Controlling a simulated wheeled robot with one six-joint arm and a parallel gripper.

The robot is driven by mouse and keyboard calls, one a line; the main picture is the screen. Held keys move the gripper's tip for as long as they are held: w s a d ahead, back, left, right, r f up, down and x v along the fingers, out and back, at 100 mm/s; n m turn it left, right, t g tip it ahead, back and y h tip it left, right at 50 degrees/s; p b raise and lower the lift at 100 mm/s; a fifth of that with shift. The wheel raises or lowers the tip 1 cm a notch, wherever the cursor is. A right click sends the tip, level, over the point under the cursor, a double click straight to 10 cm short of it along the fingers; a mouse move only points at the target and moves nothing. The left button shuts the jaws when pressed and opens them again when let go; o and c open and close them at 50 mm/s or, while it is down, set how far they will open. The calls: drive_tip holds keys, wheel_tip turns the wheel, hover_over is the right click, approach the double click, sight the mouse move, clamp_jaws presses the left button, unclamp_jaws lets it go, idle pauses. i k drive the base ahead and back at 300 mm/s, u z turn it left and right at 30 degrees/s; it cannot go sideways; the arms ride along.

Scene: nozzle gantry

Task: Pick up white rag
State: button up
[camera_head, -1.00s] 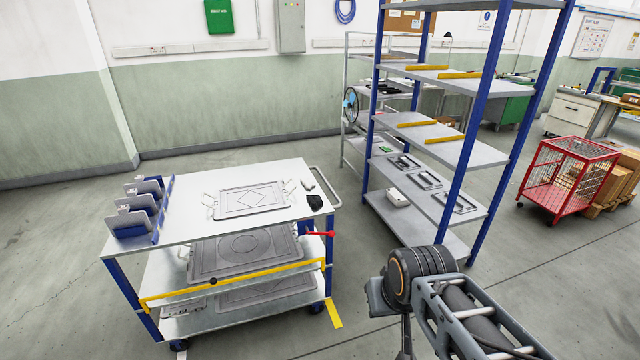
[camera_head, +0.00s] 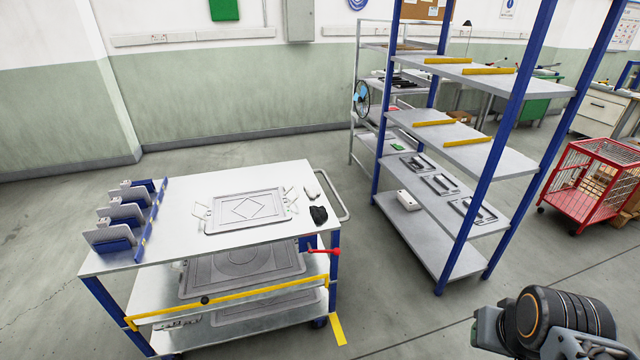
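A small white item (camera_head: 312,191), which may be the white rag, lies on the right end of the cart's white top (camera_head: 180,232). A crumpled black cloth-like item (camera_head: 318,214) lies just in front of it. The white item is too small to make out folds. My arm shows only as a dark joint and grey links at the bottom right corner, well apart from the cart. My gripper is outside the picture, so its fingers are hidden.
A grey moulded tray (camera_head: 215,226) lies on the cart top, with blue holders (camera_head: 118,246) at its left. A red handle (camera_head: 323,251) juts from the cart's right side. A tall blue-posted shelf (camera_head: 432,236) stands behind right. Floor between cart and arm is clear.

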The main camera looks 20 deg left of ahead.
sight(313, 191)
drive_tip(key=i, duration=2.2)
drive_tip(key=u, duration=2.4)
drive_tip(key=i, duration=0.5)
drive_tip(key=z, duration=0.05)
